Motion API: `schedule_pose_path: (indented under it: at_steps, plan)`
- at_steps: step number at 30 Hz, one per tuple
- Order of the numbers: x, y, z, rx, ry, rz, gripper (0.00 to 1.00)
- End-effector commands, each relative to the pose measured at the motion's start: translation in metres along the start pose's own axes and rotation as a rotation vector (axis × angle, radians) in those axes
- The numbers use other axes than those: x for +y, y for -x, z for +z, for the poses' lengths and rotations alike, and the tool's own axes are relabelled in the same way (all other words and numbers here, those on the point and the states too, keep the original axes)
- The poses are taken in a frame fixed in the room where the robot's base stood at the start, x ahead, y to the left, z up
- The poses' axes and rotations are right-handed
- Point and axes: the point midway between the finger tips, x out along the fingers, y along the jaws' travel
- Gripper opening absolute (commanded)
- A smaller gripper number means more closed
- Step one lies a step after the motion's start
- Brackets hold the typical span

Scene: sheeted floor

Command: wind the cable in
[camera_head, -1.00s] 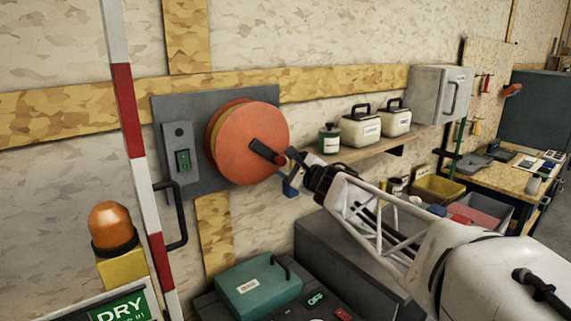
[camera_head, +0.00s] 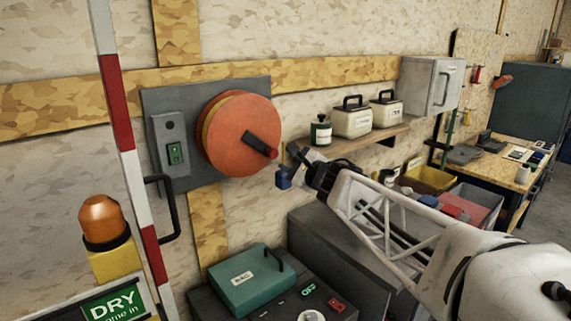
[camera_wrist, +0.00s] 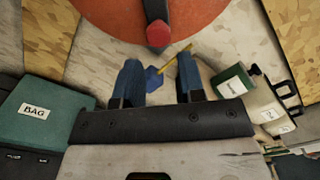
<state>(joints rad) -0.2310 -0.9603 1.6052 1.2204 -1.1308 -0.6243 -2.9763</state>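The orange cable reel (camera_head: 226,125) is mounted on a grey wall plate, and a yellowish band shows at its left rim. Its black crank handle (camera_head: 262,146) has a red end and points down and right. In the wrist view the red handle end (camera_wrist: 158,36) is just beyond my fingers. My gripper (camera_head: 287,172) is below and right of the handle, apart from it. In the wrist view its two blue fingers (camera_wrist: 157,80) are spread with nothing held. A small blue piece with a yellow strip (camera_wrist: 172,62) shows beyond, between the fingers; I cannot tell whether it is the cable end.
A switch box (camera_head: 174,150) with a green switch is left of the reel. A striped post (camera_head: 121,110) and an orange beacon (camera_head: 104,219) stand at left. A shelf (camera_head: 360,141) with canisters is at right. A teal BAG case (camera_head: 245,283) is below.

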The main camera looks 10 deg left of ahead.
Motion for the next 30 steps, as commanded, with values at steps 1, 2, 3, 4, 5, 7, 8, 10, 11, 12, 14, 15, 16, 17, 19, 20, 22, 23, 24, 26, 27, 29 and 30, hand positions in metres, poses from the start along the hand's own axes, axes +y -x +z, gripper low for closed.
schedule_pose_path:
  at_steps: [1,2,3,4,5,7,8,10,11,12,14,15,16,17,19,20,22,23,24,26,27,29,30]
  plan:
    - [0.002,-0.001,0.0,-0.003,-0.008,0.001,0.28]
    - [0.002,-0.001,0.0,-0.006,-0.015,0.002,0.24]
    - [0.004,-0.002,0.001,-0.011,-0.026,0.002,0.18]
    - [0.005,-0.002,0.001,-0.015,-0.037,0.003,0.13]
    - [0.007,-0.003,0.002,-0.02,-0.049,0.004,0.09]
    - [0.012,-0.004,0.003,-0.037,-0.086,0.004,0.0]
    - [0.014,-0.005,0.004,-0.044,-0.105,0.005,0.0]
    - [0.02,-0.007,0.006,-0.065,-0.154,0.006,0.0]
    - [0.022,-0.009,0.007,-0.074,-0.178,0.005,0.0]
    - [0.027,-0.01,0.008,-0.088,-0.211,0.006,0.0]
    - [0.032,-0.012,0.011,-0.109,-0.263,0.004,0.0]
    - [0.036,-0.013,0.012,-0.123,-0.298,0.003,0.0]
    - [0.038,-0.013,0.013,-0.134,-0.325,0.0,0.0]
    - [0.042,-0.014,0.013,-0.143,-0.352,0.0,0.0]
    - [0.047,-0.015,0.015,-0.166,-0.413,-0.007,0.0]
    - [0.05,-0.016,0.016,-0.177,-0.438,-0.009,0.0]
    - [0.055,-0.017,0.018,-0.199,-0.499,-0.016,0.0]
    - [0.057,-0.018,0.019,-0.209,-0.523,-0.02,0.0]
    - [0.061,-0.018,0.019,-0.22,-0.558,-0.025,0.0]
    - [0.065,-0.018,0.019,-0.238,-0.607,-0.034,0.0]
    - [0.067,-0.018,0.02,-0.25,-0.639,-0.042,0.0]
    - [0.071,-0.018,0.02,-0.267,-0.689,-0.051,0.0]
    - [0.074,-0.018,0.021,-0.278,-0.719,-0.059,0.0]
